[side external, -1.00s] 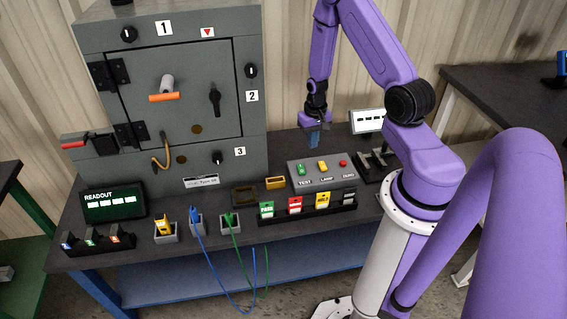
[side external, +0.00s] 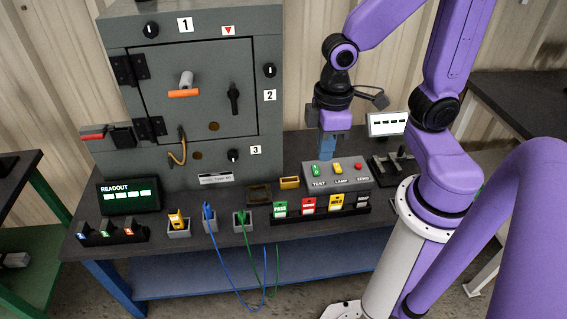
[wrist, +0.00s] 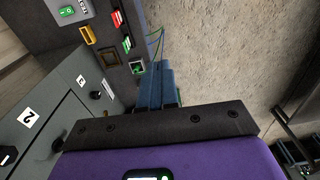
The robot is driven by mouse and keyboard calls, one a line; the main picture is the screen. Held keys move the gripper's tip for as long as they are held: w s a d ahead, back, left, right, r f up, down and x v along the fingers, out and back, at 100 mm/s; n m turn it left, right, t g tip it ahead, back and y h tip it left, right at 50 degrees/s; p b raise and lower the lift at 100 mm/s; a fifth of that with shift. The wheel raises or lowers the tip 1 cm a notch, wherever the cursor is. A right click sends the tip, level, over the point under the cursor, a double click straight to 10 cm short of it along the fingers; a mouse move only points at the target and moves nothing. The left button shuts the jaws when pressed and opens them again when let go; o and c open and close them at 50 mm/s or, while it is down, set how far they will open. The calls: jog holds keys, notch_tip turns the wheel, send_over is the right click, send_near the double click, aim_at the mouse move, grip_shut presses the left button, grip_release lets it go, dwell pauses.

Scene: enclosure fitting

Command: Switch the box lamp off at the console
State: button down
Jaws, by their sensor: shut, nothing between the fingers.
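The grey console (side external: 346,184) stands on the bench right of the box, with a green TEST switch (side external: 316,170), a yellow LAMP switch (side external: 339,169) and a red ZERO button (side external: 358,166). I cannot tell the LAMP switch's position. My gripper (side external: 327,153) is shut and empty, its blue fingers pointing down near the console's back left edge; contact cannot be told. The grey box (side external: 205,60) has its door closed, so its inside and lamp are hidden. The wrist view shows the blue fingers (wrist: 158,85) and part of the console (wrist: 72,12) at the top left.
A rack of coloured cards (side external: 325,207) stands before the console. Holders with blue and green cables (side external: 241,222) are to its left. A lit readout (side external: 128,195) stands at the left, and a small screen (side external: 388,124) behind right.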

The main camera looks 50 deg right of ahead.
jog(key=s+r+n, duration=0.3)
jog(key=s, duration=0.4)
jog(key=shift+s+n, duration=0.15)
jog(key=shift+n, duration=0.25)
jog(key=w+d+f+m, duration=0.5)
jog(key=w+m, duration=0.1)
jog(key=w, duration=0.3)
jog(key=w+d+f+m, duration=0.4)
jog(key=w+d+m, duration=0.1)
jog(key=w, duration=0.4)
jog(key=d+f+m, duration=0.5)
jog(key=d+f, duration=0.1)
jog(key=d, duration=0.4)
jog(key=s+d+f+m, duration=0.1)
jog(key=d+f+m, duration=0.4)
jog(key=d, duration=0.6)
jog(key=shift+s+d+f+m, duration=0.2)
jog(key=shift+f+m, duration=0.1)
jog(key=shift+f, duration=0.65)
jog(key=shift+a+f, duration=0.1)
jog(key=shift+f, duration=0.05)
